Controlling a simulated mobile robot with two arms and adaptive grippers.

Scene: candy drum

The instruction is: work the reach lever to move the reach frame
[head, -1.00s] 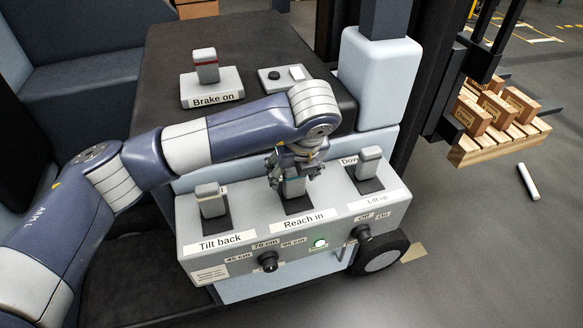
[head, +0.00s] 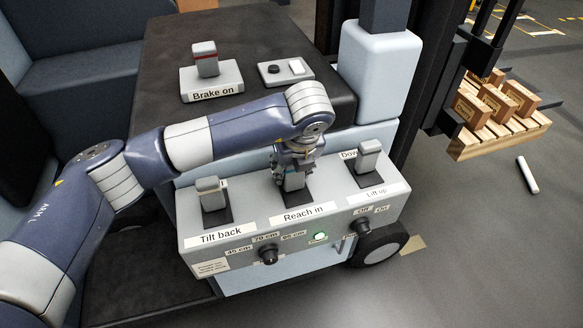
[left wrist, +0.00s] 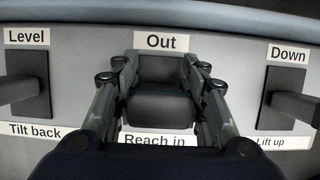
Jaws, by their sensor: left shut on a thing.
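The reach lever (head: 293,183), a grey handle in a dark slot, stands in the middle of the grey control panel (head: 340,204), between the labels "Out" and "Reach in". My left gripper (head: 293,176) comes down on it from above and is shut on it. In the left wrist view the lever (left wrist: 160,108) sits between the two fingers, one on each side. The reach frame is not clearly told apart from the mast and fork parts (head: 478,58) at the upper right. My right gripper is not in view.
The tilt lever (head: 210,192) stands to the left and the lift lever (head: 368,160) to the right, both close by. A distance knob (head: 268,255), green lamp (head: 320,237) and off/on knob (head: 361,226) are on the front. A pallet (head: 500,137) with boxes is at the right.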

